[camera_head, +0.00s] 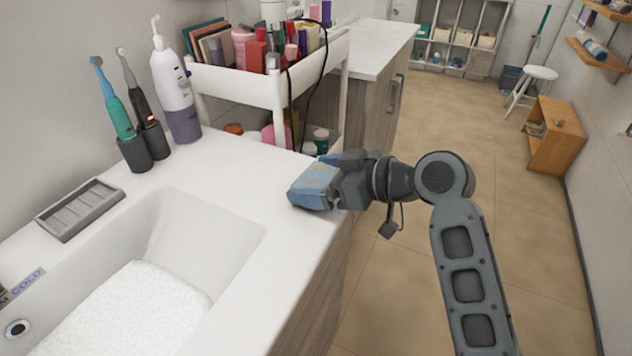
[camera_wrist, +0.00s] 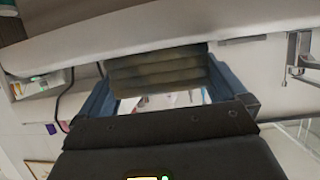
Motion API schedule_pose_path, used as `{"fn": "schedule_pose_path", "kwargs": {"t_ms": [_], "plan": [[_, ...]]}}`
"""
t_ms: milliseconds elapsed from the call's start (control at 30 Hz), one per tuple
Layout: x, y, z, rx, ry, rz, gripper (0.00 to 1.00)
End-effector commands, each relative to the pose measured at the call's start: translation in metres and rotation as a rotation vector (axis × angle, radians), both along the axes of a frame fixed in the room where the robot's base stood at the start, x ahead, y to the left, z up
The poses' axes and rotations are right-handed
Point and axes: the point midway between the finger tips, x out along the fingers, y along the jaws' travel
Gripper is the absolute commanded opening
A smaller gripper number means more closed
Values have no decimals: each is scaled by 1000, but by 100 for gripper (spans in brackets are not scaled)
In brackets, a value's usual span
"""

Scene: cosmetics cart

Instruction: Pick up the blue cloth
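In the wrist view, the folded cloth (camera_wrist: 158,72) looks olive-grey with layered folds. It fills the gap between the two bluish fingers of my gripper (camera_wrist: 165,85), one at each side. The far fingertips are partly hidden.
The white counter (camera_head: 232,178) holds a sink (camera_head: 205,240), a grey soap tray (camera_head: 80,208), two electric toothbrushes (camera_head: 122,125) and a white-purple bottle (camera_head: 176,90). A white cosmetics cart (camera_head: 235,84) stands behind. Open floor (camera_head: 480,150) lies to the right, with a stool (camera_head: 540,73) beyond.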

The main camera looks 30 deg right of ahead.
Motion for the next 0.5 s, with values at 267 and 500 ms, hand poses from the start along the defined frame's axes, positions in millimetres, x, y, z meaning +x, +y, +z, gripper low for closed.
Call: {"fn": "schedule_pose_path", "kwargs": {"t_ms": [267,500], "plan": [[0,0,0,0,0,0,71],[0,0,0,0,0,0,65]]}}
